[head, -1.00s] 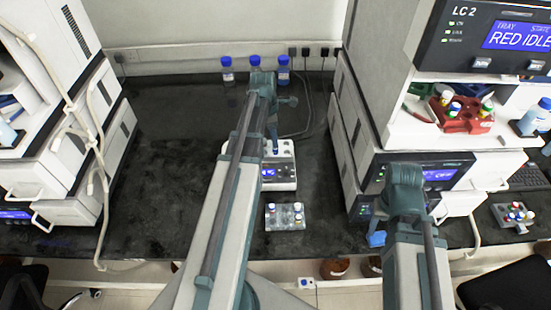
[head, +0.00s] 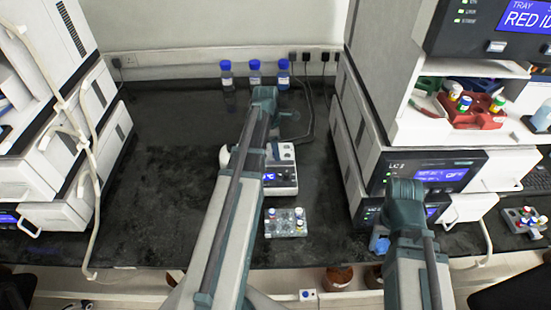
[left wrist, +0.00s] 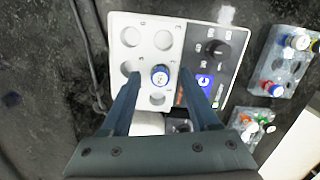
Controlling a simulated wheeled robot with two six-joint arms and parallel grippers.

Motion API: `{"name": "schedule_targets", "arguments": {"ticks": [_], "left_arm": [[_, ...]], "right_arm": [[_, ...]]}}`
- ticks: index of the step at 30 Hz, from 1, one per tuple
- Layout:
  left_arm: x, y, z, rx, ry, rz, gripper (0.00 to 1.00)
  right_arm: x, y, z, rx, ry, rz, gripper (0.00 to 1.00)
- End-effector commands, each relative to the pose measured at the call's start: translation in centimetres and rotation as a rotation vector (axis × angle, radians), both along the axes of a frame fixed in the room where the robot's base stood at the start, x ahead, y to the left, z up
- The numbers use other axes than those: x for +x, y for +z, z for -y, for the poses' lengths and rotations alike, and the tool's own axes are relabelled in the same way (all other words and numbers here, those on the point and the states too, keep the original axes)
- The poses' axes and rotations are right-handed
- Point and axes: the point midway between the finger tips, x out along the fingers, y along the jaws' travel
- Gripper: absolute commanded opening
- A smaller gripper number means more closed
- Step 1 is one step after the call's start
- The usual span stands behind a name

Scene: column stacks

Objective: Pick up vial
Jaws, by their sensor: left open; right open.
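A blue-capped vial (left wrist: 160,76) stands in a well of a white block with round holes (left wrist: 125,22), seen from above in the left wrist view. The block is part of a device with a dark panel and small lit screen, which shows in the head view (head: 285,183). My left gripper (left wrist: 158,82) is open, its fingers on either side of the vial with gaps showing; their exact height is hard to judge. In the head view the left arm covers much of the device and the vial.
A clear rack (head: 286,228) with several vials stands in front of the device. Three blue-capped bottles (head: 255,76) stand at the back. Instrument stacks flank the dark bench (head: 175,190); the right one carries a red vial holder (head: 480,117). The bench left of the arm is clear.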

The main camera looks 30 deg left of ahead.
Motion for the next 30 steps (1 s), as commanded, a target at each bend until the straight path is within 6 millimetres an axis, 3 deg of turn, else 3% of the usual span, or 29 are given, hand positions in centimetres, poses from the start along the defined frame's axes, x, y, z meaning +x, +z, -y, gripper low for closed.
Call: {"name": "schedule_targets", "arguments": {"ticks": [2,12,23,30], "left_arm": [[0.0,0.1,0.0,0.000,0.000,0.000,0.58],[0.0,0.1,0.0,0.000,0.000,0.000,0.00],[0.0,0.1,0.0,0.000,0.000,0.000,0.00],[0.0,1.4,0.0,0.000,0.000,0.000,0.00]], "right_arm": [[0.0,0.1,0.0,0.000,0.000,0.000,0.50],[0.0,0.1,0.0,0.000,0.000,0.000,0.50],[0.0,0.1,0.0,0.000,0.000,0.000,0.50],[0.0,1.4,0.0,0.000,0.000,0.000,0.50]]}}
